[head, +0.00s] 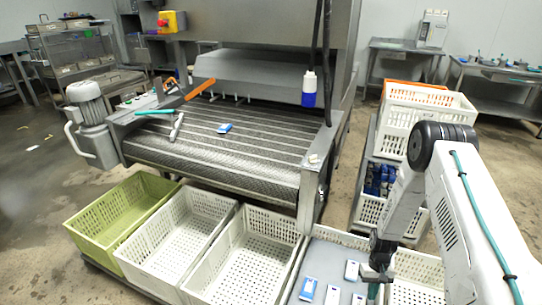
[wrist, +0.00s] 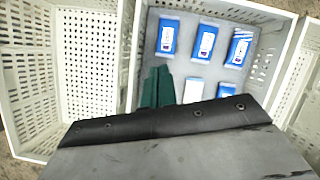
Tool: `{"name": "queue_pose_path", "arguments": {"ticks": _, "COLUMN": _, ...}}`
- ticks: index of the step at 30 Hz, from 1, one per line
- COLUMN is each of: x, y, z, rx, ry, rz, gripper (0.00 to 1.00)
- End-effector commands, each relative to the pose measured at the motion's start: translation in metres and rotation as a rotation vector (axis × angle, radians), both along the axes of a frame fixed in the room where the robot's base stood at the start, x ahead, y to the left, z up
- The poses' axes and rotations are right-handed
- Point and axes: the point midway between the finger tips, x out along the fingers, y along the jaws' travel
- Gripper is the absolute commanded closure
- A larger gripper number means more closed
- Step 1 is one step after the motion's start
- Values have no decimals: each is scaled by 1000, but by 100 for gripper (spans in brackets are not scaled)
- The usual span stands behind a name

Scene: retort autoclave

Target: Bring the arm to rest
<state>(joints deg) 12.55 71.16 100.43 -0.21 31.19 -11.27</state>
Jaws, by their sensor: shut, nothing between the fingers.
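My gripper (head: 373,289) is shut and empty at the lower right of the head view. In the wrist view its green fingers (wrist: 157,88) are together, over the near left part of a grey-bottomed crate (wrist: 137,62). I cannot tell its exact height above the crate. My arm reaches down from the right of the head view and hides part of the crates behind it.
Blue-and-white packs (wrist: 205,41) lie spaced out in the grey-bottomed crate. Empty white crates (head: 180,235) and a green crate (head: 125,215) stand left of it. The conveyor (head: 225,145) carries one blue pack (head: 224,128). Stacked crates (head: 425,110) stand behind my arm.

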Motion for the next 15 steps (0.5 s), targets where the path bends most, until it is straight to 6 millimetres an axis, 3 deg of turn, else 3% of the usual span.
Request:
{"name": "queue_pose_path", "arguments": {"ticks": 1, "x": 5, "y": 1, "z": 30, "rx": -4, "ry": 4, "rz": -4, "gripper": 100}}
{"name": "queue_pose_path", "arguments": {"ticks": 8, "x": 2, "y": 13, "z": 162, "rx": -18, "ry": 44, "rz": -28, "gripper": 100}}
{"name": "queue_pose_path", "arguments": {"ticks": 15, "x": -22, "y": 30, "z": 287, "rx": -39, "ry": 43, "rz": -42, "gripper": 100}}
